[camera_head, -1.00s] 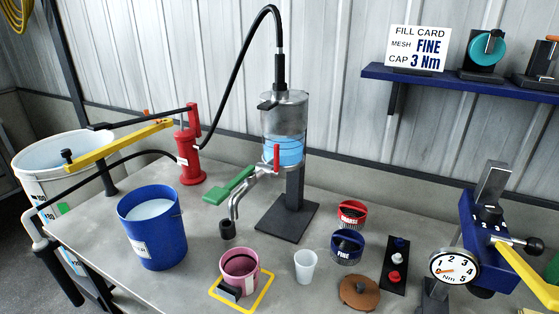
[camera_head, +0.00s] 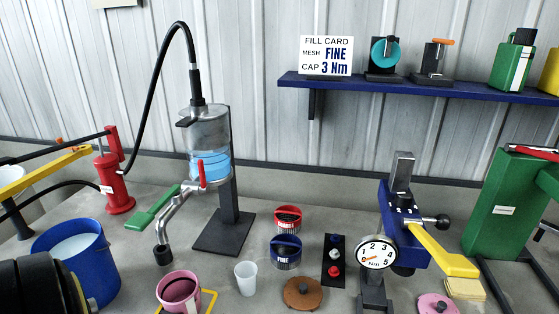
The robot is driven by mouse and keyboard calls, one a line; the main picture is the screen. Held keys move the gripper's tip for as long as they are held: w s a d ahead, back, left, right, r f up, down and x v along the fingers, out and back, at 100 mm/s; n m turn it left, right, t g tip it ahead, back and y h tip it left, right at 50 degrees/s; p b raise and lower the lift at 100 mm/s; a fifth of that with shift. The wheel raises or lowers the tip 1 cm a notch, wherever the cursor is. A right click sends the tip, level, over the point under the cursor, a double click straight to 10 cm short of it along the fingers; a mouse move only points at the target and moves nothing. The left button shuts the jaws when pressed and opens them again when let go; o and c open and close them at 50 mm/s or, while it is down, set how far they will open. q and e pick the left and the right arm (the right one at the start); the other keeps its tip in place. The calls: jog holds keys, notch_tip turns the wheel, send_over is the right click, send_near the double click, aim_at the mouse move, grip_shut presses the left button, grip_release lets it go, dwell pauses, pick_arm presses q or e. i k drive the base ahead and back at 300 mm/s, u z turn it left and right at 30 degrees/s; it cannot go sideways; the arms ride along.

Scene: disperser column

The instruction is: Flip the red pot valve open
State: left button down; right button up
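The red pot valve lever (camera_head: 201,172) stands upright on the metal spout at the base of the clear pot (camera_head: 209,140). The pot holds blue liquid and sits on a dark stand. The bent metal spout (camera_head: 172,212) runs down left to a dark nozzle (camera_head: 163,255). A black rounded part of my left arm (camera_head: 35,288) shows at the lower left, far from the valve. Its fingers are out of frame. My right gripper is not in view.
A pink pot (camera_head: 178,288) stands on a yellow-edged mat below the nozzle. A blue bucket (camera_head: 75,255) and red pump (camera_head: 115,180) are left. A white cup (camera_head: 246,278), mesh caps (camera_head: 286,250) and a torque gauge (camera_head: 376,255) are right.

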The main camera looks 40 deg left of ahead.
aim_at(204, 187)
jog(key=z, duration=1.55)
jog(key=k, duration=1.15)
jog(key=u, duration=1.75)
